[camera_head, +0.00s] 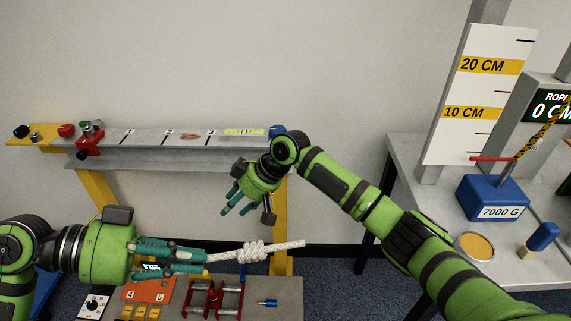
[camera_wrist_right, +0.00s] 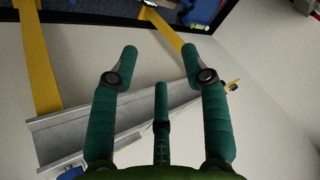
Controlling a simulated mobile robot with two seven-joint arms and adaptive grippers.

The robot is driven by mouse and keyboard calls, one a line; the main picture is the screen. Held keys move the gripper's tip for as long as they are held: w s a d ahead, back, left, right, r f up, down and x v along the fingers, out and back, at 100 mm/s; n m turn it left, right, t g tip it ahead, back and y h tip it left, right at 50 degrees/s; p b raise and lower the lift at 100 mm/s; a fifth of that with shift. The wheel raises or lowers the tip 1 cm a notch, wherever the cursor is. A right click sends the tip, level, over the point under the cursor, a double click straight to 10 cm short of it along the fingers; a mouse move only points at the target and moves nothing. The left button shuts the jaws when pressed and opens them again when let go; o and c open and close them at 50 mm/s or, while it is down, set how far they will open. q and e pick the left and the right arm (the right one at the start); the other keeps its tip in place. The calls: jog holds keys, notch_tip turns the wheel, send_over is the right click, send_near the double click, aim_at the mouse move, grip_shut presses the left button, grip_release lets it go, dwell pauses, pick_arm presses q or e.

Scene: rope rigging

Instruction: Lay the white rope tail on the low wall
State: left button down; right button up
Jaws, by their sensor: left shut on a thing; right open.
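The white rope (camera_head: 285,246) shows in the head view, with a thick knot (camera_head: 250,251) near its middle. Its short tail points right and slightly up over the lower bench. My left gripper (camera_head: 203,262) is shut on the rope to the left of the knot. My right gripper (camera_head: 238,208) is open and empty, pointing down above and left of the tail. Its spread fingers also show in the right wrist view (camera_wrist_right: 159,55), with nothing between them. A long grey beam (camera_head: 150,152) on yellow legs stands behind; I cannot tell whether it is the low wall.
The lower bench holds an orange panel (camera_head: 150,290), a red frame with rollers (camera_head: 215,298) and a small blue-tipped pin (camera_head: 267,303). A red clamp (camera_head: 89,139) sits on the beam. At right, a table (camera_head: 405,150) carries a blue 7000 G weight (camera_head: 492,199) beside a centimetre scale (camera_head: 478,95).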

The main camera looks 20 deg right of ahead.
aim_at(249, 252)
jog(key=s+a+r+n+g+h, duration=0.1)
jog(key=s+r+n, duration=0.15)
jog(key=r, duration=0.45)
jog(key=s+r+n+g, duration=0.15)
jog(key=s+r, duration=0.25)
jog(key=r, duration=0.4)
jog(key=s+d+r+n+g+h, duration=0.1)
jog(key=s+d+r+n+h, duration=0.25)
jog(key=s+r, duration=0.3)
jog(key=s+d+r+n+g+h, duration=0.1)
jog(key=s+d+r+n+h, duration=0.1)
jog(key=s+d+r, duration=0.45)
notch_tip(249, 252, down, 14)
jog(key=s+a, duration=0.2)
jog(key=shift+s+a+r, duration=0.15)
jog(key=shift+s+a, duration=0.1)
jog(key=shift+s, duration=0.1)
jog(key=shift+h, duration=0.25)
grip_shut()
pick_arm(q)
jog(key=c, duration=1.2)
grip_release()
